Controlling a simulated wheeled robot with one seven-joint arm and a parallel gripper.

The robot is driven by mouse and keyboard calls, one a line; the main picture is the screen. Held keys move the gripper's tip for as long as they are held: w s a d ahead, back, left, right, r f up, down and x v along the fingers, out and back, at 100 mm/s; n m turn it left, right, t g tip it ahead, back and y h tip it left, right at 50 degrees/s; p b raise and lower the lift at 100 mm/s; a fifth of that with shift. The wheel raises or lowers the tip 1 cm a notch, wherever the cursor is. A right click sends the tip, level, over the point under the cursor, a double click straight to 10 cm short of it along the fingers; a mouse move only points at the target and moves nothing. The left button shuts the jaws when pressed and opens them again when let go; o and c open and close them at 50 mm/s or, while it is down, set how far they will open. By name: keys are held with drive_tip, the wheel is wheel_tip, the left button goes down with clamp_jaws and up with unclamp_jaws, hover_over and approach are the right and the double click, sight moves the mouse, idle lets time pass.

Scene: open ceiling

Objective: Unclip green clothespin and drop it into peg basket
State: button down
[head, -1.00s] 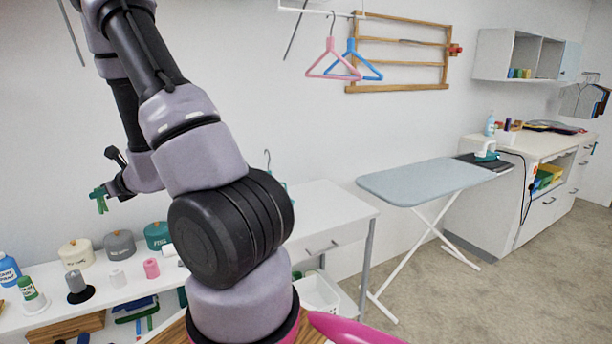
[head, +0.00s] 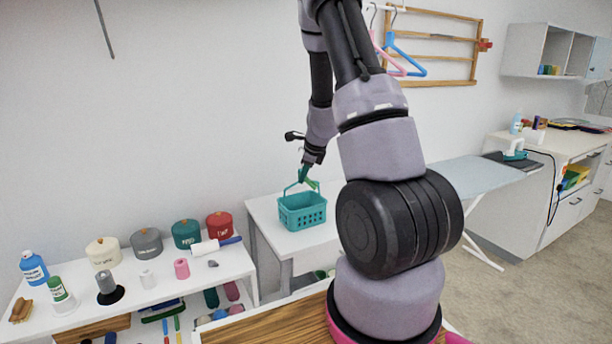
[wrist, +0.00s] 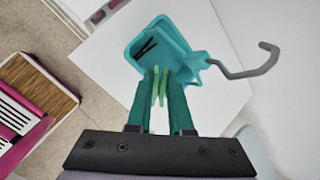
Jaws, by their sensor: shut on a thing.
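The light green clothespin (wrist: 160,86) is between the two dark green fingers of my gripper (wrist: 163,84) in the wrist view. My gripper is shut on it. In the head view my gripper (head: 306,176) points down over the teal peg basket (head: 302,213), and the clothespin (head: 313,185) shows small at its tips. The basket stands on a white table. In the wrist view the basket (wrist: 135,36) lies beyond the fingertips, with a black, peg-like thing inside and a grey hook at its right. The fingers hide part of the basket.
A white table (head: 262,208) carries the basket. To the left, a white shelf (head: 215,268) holds several lidded jars, bottles and spools. An ironing board (head: 440,175) stands behind my arm at the right. Hangers (head: 405,55) and a wooden rack (head: 450,70) are on the wall.

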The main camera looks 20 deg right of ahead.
drive_tip(key=shift+d, duration=0.25)
drive_tip(key=x, duration=1.2)
drive_tip(key=shift+a, duration=0.1)
drive_tip(key=c, duration=0.7)
unclamp_jaws()
drive_tip(key=shift+c, duration=0.2)
drive_tip(key=shift+v, duration=5)
